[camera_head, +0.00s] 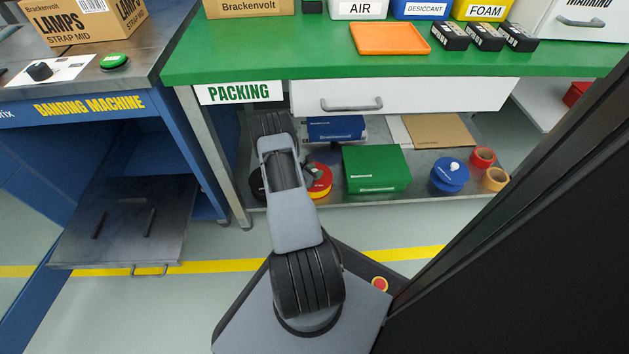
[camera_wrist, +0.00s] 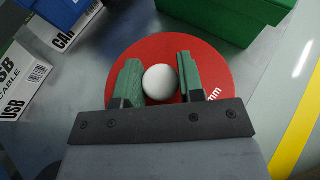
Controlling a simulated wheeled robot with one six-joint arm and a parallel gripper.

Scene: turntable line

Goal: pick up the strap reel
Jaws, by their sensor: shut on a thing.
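The strap reel, a red disc (camera_wrist: 216,72) with a white round knob (camera_wrist: 160,82) at its centre, fills the middle of the wrist view. Part of a printed "mm" shows near its right edge. My gripper (camera_wrist: 159,76) has its two green fingers on either side of the knob and is shut on it. In the head view the red and yellow reel (camera_head: 321,182) is partly hidden behind my arm, at the lower shelf under the packing table. I cannot tell whether the reel touches the shelf.
A green box (camera_head: 376,169) stands close to the right of the reel. A blue reel (camera_head: 449,176) and rolls of tape (camera_head: 495,179) lie further right. A blue box (camera_head: 336,129) is behind. The green tabletop (camera_head: 300,62) and white drawer (camera_head: 405,96) are above.

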